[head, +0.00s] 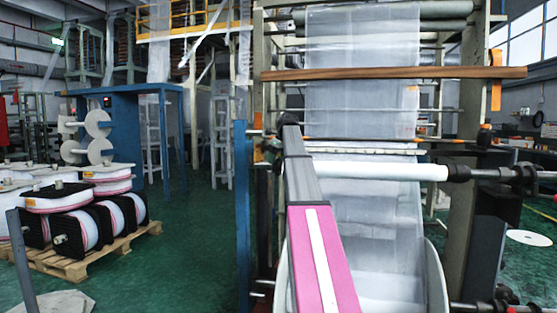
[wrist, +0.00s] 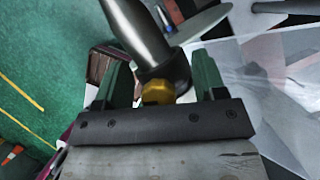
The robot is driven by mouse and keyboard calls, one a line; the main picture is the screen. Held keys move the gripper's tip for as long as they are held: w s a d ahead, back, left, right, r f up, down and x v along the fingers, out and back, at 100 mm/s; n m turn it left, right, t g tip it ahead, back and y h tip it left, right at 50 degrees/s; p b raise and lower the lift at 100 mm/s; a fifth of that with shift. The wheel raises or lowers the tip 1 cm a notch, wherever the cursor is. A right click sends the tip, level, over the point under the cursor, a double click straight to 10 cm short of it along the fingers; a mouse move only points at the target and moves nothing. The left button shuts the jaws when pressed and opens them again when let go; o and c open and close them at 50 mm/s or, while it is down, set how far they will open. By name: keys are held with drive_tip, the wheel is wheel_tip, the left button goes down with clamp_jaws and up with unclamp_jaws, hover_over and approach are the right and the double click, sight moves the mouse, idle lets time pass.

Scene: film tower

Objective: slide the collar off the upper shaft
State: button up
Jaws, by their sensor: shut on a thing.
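In the wrist view, a dark collar (wrist: 172,74) with a brass-yellow piece (wrist: 158,92) at its near side sits between the green fingers of my gripper (wrist: 160,84). The fingers stand on either side of it and are shut on it. A dark grey shaft (wrist: 136,28) runs from the collar toward the top left. The collar is still around or against the end of this shaft; I cannot tell which. In the head view my arm reaches up to the machine, and my gripper and the held collar cannot be made out.
In the head view a white roll (head: 385,170) lies across the machine behind my arm, with a dark shaft (head: 490,174) at its right. A wooden bar (head: 400,73) crosses above. Clear film (head: 360,120) hangs behind. A pallet (head: 75,264) of spools stands left; green floor between is free.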

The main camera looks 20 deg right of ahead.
drive_tip(key=shift+w+a, duration=0.65)
drive_tip(key=shift+a, duration=0.3)
drive_tip(key=shift+w+a, duration=0.6)
drive_tip(key=shift+a, duration=0.3)
drive_tip(key=shift+w+a, duration=0.65)
drive_tip(key=shift+a, duration=0.3)
drive_tip(key=shift+w+a, duration=0.15)
drive_tip(key=shift+a, duration=0.1)
drive_tip(key=shift+w+a, duration=0.4)
drive_tip(key=shift+a, duration=0.2)
clamp_jaws()
drive_tip(key=w+a, duration=0.3)
drive_tip(key=a, duration=0.2)
drive_tip(key=shift+w, duration=0.3)
drive_tip(key=shift+a, duration=0.1)
drive_tip(key=shift+w+a+r, duration=0.25)
drive_tip(key=shift+w+a, duration=0.3)
drive_tip(key=shift+w, duration=0.1)
